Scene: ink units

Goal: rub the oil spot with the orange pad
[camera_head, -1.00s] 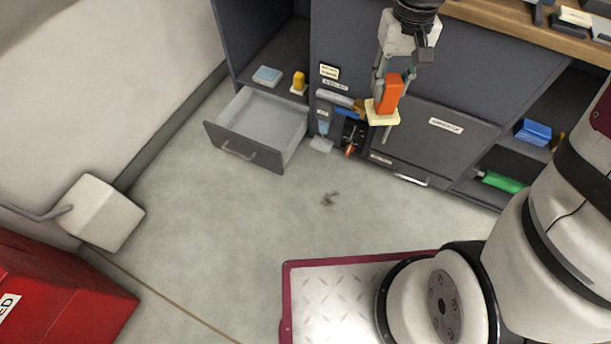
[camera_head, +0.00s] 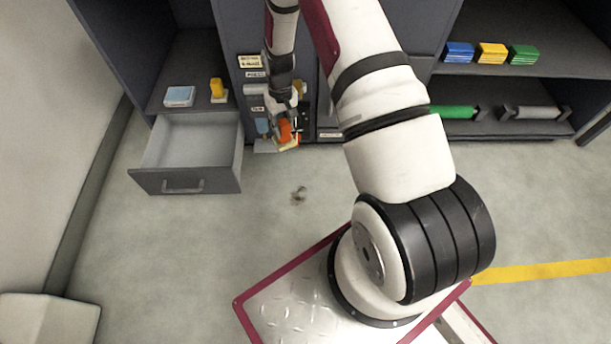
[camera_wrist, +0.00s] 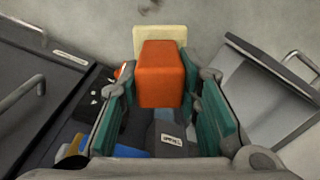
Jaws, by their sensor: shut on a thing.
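My gripper (camera_head: 288,118) is shut on the orange pad (camera_head: 286,131), an orange block with a cream sole. The pad also shows between the teal fingers in the wrist view (camera_wrist: 162,75), its cream sole (camera_wrist: 160,36) facing away from the wrist. It hangs in front of the cabinet, low and clear of the drawer. The oil spot (camera_head: 298,194) is a small dark smudge on the grey floor, below the pad in the head view. Part of it shows at the top edge of the wrist view (camera_wrist: 150,6). Pad and spot are apart.
An open drawer (camera_head: 185,179) juts out to the left of the pad. A blue sponge (camera_head: 180,96) and a yellow pad (camera_head: 218,89) lie on the shelf above it. A green roll (camera_head: 453,112) lies on the lower right shelf. The floor around the spot is clear.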

